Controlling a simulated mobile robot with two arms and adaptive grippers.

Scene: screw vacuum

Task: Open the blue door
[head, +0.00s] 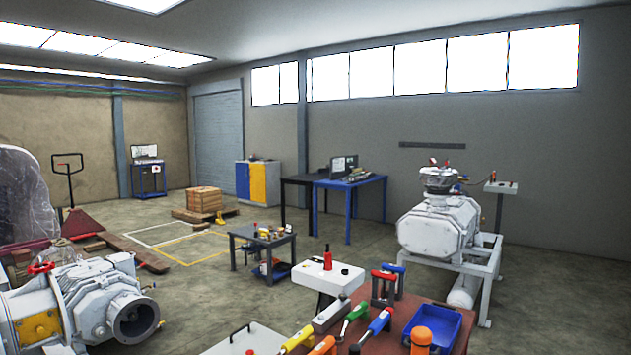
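A grey cabinet (279,182) stands against the far wall, left of the picture's middle. Its front shows a blue door (243,182) on the left and a yellow door (259,184) on the right. The blue door looks closed, though it is small and far off, and I cannot make out its handle. Neither my left nor my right gripper is in view.
A red-brown bench with screwdrivers (377,324) and a blue tray (431,326) is close in front. A grey low table (262,241), pallet with boxes (204,200), blue-legged desk (349,184), left pump (85,300) and right pump (437,225) surround partly open floor.

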